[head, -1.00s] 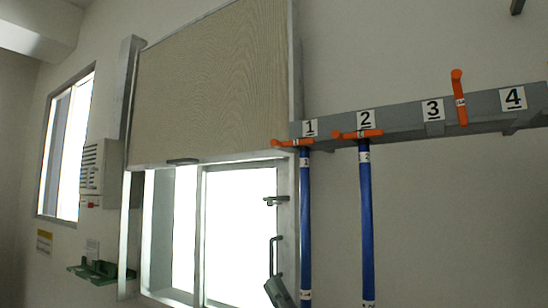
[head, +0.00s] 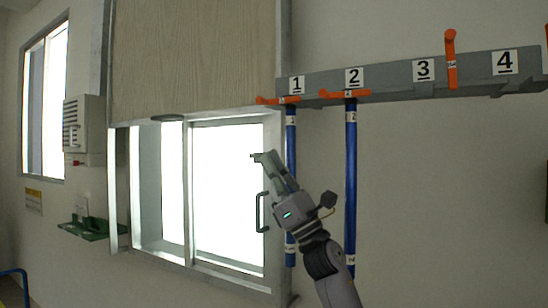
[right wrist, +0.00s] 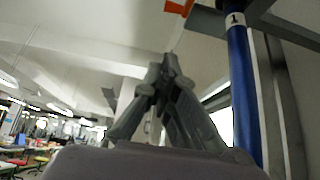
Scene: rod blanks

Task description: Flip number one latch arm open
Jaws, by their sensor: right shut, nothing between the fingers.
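The number one latch arm (head: 280,100) is orange and lies level across the top of the number one blue rod (head: 291,140), under the "1" plate on the grey rail. In the right wrist view an orange piece (right wrist: 179,8) shows at the top edge, and the rod labelled 1 (right wrist: 241,85) stands right of the fingers. My right gripper (head: 272,158) is shut and empty, pointing up, below the latch arm and left of the rod in the head view. Its fingertips (right wrist: 167,62) are together in the right wrist view. My left gripper is out of view.
The number two latch arm (head: 345,94) lies level over a second blue rod (head: 351,180). The number three arm (head: 450,58) stands upright. A bright window with a green handle (head: 261,212) is behind and left of my gripper.

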